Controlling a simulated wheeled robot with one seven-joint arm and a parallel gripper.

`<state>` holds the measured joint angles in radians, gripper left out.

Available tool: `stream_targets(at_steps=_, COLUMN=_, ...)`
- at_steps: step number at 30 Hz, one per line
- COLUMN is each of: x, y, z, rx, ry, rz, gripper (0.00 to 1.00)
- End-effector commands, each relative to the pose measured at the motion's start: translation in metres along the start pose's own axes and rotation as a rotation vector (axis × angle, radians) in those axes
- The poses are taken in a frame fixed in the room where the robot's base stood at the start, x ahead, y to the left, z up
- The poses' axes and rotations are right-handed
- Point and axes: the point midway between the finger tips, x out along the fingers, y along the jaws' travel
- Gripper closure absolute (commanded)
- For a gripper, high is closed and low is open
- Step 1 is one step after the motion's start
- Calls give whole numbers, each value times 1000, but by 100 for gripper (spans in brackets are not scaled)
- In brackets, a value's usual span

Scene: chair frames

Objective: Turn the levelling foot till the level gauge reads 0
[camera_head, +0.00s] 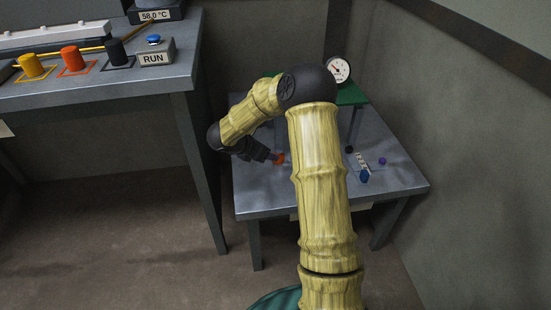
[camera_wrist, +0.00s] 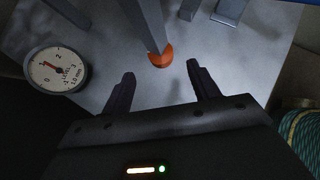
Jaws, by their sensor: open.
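The orange levelling foot (camera_wrist: 161,58) sits under a grey leg on the table in the wrist view. It shows as a small orange spot (camera_head: 280,158) in the head view. The round white level gauge (camera_wrist: 57,70) is at the left of the wrist view, and its face also shows in the head view (camera_head: 338,70). Its red needle points up and left, off the 0 mark; small text appears to read 1.0 mm. My gripper (camera_wrist: 160,69) is open, its dark fingertips apart on either side of the foot's near edge.
The grey low table (camera_head: 258,204) holds the green-topped piece (camera_head: 350,95) and small blue (camera_head: 364,176) and purple (camera_head: 382,161) items at right. A taller bench (camera_head: 180,79) with a RUN button box (camera_head: 156,52) stands at left. Walls close in behind and right.

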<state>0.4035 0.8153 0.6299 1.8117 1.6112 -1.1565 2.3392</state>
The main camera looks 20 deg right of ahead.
Motion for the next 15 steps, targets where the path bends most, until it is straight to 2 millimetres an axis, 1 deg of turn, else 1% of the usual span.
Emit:
stream_targets(at_steps=1, x=13, y=-1, z=-2, rx=2, ry=1, rz=-2, gripper=40)
stream_targets(at_steps=9, x=58, y=0, z=-2, rx=1, ry=0, rz=-2, gripper=40)
stream_targets(at_steps=12, x=69, y=-1, z=-1, rx=2, ry=0, rz=-1, gripper=40)
stream_targets(at_steps=15, x=75, y=0, z=0, rx=1, ry=0, rz=0, gripper=40)
